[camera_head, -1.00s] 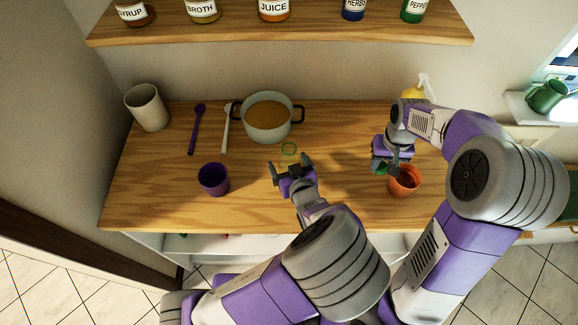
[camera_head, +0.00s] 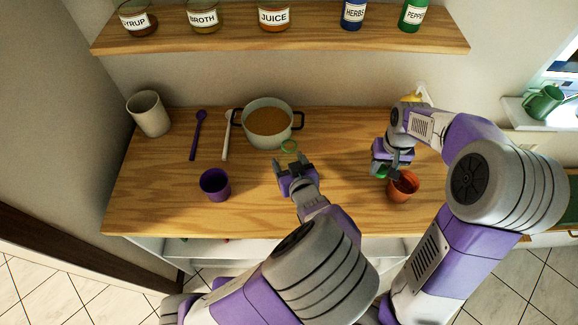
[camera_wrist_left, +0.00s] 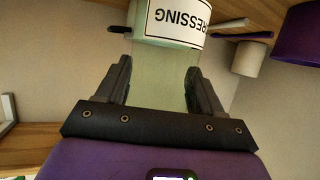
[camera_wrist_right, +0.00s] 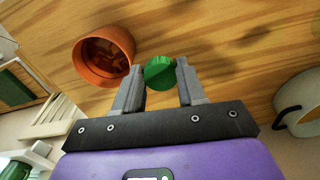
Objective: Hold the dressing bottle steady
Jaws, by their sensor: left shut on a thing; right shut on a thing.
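The dressing bottle is pale green and see-through. In the head view its round green rim (camera_head: 289,147) shows just beyond my left gripper (camera_head: 294,166). In the left wrist view the bottle (camera_wrist_left: 165,75), with a white label reading "RESSING", sits between the fingers, which are shut on it. My right gripper (camera_head: 387,168) is shut on a small green cap, held beside the orange cup. The cap (camera_wrist_right: 160,73) shows clearly between the fingertips in the right wrist view. In the head view, most of the bottle is hidden.
A pot of brown soup (camera_head: 268,122) stands behind the bottle. A purple cup (camera_head: 215,184) is to the left, and an orange cup (camera_head: 403,188) to the right. A purple spoon (camera_head: 197,135), white spoon (camera_head: 227,137) and beige mug (camera_head: 149,113) stand or lie further left.

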